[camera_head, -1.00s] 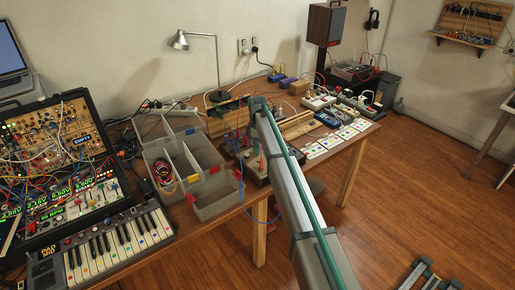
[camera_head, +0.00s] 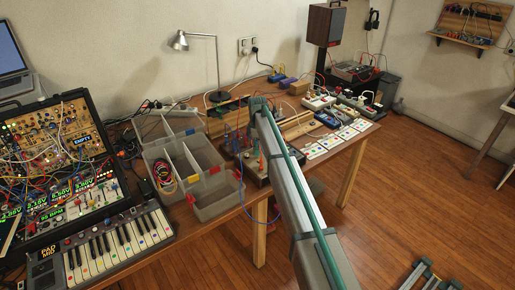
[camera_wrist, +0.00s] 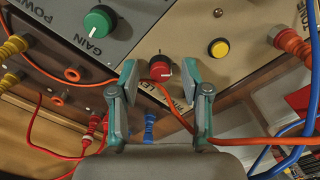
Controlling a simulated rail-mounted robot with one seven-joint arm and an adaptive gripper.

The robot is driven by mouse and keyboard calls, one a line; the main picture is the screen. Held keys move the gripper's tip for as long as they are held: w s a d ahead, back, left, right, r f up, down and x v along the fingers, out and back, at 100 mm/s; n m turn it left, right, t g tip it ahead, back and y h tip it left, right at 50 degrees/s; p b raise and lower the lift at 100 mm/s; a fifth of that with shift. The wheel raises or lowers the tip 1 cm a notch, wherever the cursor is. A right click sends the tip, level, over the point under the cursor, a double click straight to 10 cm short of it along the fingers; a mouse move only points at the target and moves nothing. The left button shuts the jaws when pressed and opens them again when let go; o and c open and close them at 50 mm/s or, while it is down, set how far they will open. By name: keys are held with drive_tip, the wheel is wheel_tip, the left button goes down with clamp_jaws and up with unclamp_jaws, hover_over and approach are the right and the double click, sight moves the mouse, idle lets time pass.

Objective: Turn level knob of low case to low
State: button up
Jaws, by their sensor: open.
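A red knob (camera_wrist: 160,69) with a pale pointer mark stands on a light panel (camera_wrist: 150,38) in the wrist view. Lettering beside it is partly hidden by an orange cable, so I cannot read it fully. My gripper (camera_wrist: 161,76) is open, with one finger on either side of the red knob and gaps between. A larger green knob (camera_wrist: 98,22) labelled GAIN is at the upper left, and a yellow button (camera_wrist: 218,47) is to the right. In the head view my arm hides the gripper and part of the cabled case (camera_head: 250,166) on the table.
An orange cable (camera_wrist: 176,116) runs close to the right finger. Yellow, red and blue plugs crowd the panel's surroundings. In the head view, grey bins (camera_head: 215,197) and a keyboard (camera_head: 110,246) lie left of my arm, and white cards (camera_head: 338,138) lie to the right.

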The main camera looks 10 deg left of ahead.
drive_tip(key=shift+r, duration=0.1)
wheel_tip(320, 180, up, 12)
idle(0.5)
